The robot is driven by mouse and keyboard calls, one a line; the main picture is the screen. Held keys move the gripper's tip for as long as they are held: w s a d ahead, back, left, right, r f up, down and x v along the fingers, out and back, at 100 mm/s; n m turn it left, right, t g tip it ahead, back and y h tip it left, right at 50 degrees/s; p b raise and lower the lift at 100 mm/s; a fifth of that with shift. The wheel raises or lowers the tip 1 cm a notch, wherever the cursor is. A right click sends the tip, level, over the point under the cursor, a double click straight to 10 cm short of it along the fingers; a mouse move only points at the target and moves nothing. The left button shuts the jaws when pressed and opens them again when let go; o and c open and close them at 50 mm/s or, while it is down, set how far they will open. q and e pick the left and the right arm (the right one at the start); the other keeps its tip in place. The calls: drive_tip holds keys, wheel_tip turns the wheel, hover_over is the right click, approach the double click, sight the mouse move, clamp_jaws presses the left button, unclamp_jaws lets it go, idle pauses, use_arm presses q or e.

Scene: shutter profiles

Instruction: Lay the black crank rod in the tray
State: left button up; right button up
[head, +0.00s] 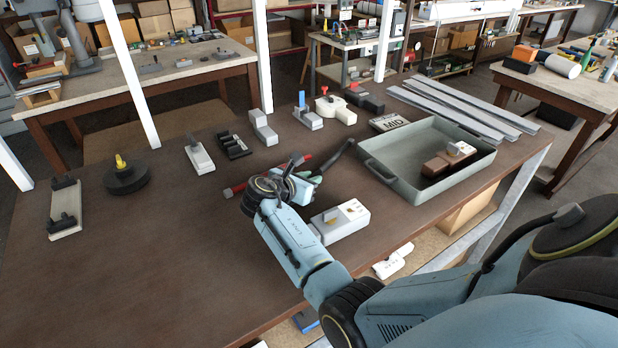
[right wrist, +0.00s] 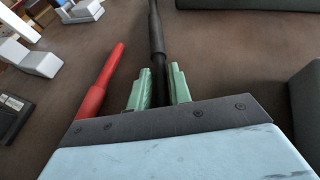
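The black crank rod (head: 338,155) slants up and to the right from my right gripper in the head view. My right gripper (head: 305,172) is at the near-left side of the tray. In the right wrist view, its green fingers (right wrist: 158,90) close in on both sides of the black crank rod (right wrist: 157,40), with no clear gap. Whether the rod is clear of the table is hard to tell. My left gripper is not in view.
A red rod (right wrist: 102,80) lies just left of the gripper in the right wrist view. A white-grey block (head: 340,222) sits close in front of my gripper. Long grey profiles (head: 465,108) lie behind the tray. The table's left front is clear.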

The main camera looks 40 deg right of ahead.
drive_tip(key=o, duration=0.3)
drive_tip(key=shift+r, duration=0.1)
